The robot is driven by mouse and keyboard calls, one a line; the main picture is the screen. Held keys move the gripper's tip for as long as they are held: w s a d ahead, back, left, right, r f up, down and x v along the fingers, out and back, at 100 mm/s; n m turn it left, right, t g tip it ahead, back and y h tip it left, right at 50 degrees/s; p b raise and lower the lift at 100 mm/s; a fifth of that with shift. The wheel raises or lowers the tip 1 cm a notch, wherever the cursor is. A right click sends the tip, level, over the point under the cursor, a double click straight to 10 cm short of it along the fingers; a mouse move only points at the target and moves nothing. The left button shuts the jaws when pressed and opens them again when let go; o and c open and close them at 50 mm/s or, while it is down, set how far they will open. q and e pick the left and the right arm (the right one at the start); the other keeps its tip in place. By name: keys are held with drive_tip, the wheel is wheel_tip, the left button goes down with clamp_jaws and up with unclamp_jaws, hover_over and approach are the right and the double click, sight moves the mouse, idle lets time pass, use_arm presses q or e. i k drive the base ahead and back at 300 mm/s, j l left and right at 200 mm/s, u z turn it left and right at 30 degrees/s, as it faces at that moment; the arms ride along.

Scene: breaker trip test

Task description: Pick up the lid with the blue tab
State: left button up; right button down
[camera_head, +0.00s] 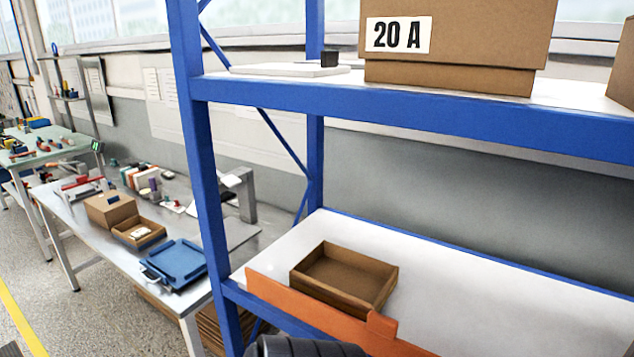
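On the metal workbench at the left stands a brown cardboard box (108,212) with a small blue tab (112,199) on its top. The top face under the tab looks like a lid, but the seam is too small to make out. A flat white piece with a black block on it (290,69) lies on the upper shelf of the blue rack. Neither gripper shows. A dark rounded part at the bottom edge seems to be a piece of my own arm.
Beside the box are an open brown box (138,236) with white contents and a blue tray (175,264). The blue rack (208,190) stands close in front. Its lower shelf holds an open brown box (344,275) behind an orange lip; its upper shelf holds a "20 A" box (458,48).

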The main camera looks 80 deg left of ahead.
sight(108, 209)
drive_tip(key=u, duration=3.9)
